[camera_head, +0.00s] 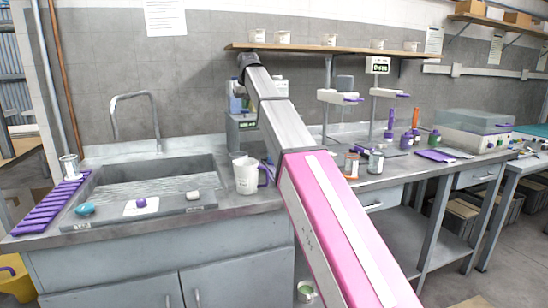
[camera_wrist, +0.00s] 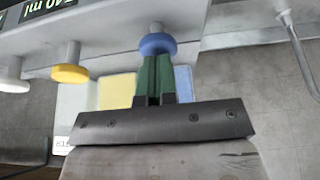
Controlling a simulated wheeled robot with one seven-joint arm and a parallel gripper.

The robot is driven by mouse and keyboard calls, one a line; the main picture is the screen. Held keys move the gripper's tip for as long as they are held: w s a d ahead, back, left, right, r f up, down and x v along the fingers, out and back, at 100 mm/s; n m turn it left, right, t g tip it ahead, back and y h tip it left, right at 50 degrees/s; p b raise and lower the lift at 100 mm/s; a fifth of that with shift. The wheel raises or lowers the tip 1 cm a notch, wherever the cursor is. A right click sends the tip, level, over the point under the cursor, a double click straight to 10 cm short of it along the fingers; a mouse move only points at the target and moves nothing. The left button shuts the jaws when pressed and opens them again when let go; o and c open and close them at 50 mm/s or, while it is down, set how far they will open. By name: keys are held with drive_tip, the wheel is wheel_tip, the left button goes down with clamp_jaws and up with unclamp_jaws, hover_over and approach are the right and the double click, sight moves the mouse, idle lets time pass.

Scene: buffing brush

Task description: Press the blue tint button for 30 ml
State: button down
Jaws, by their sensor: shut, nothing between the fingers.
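The blue button (camera_wrist: 157,43) is a round knob on a pale stem under the grey dispenser housing (camera_wrist: 110,22) in the wrist view. My gripper (camera_wrist: 154,60) has its green fingers shut and empty, with the tips right at the blue button; I cannot tell whether they press it. A yellow button (camera_wrist: 70,73) and a white button (camera_wrist: 12,72) are to the left. A display (camera_wrist: 48,8) shows upside down, seemingly a figure ending in "40 ml". In the head view the dispenser (camera_head: 242,130) is partly hidden behind my arm, and my gripper is hidden.
A white jug (camera_head: 247,175) stands on the counter by the sink (camera_head: 150,182), near my arm. Paint cans (camera_head: 376,160) stand right of the arm. A shelf (camera_head: 320,49) with white cups runs above. In the wrist view, a curved metal rod (camera_wrist: 300,50) is at the right.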

drive_tip(key=shift+r, duration=1.45)
drive_tip(key=shift+r, duration=0.1)
drive_tip(key=shift+r, duration=2.95)
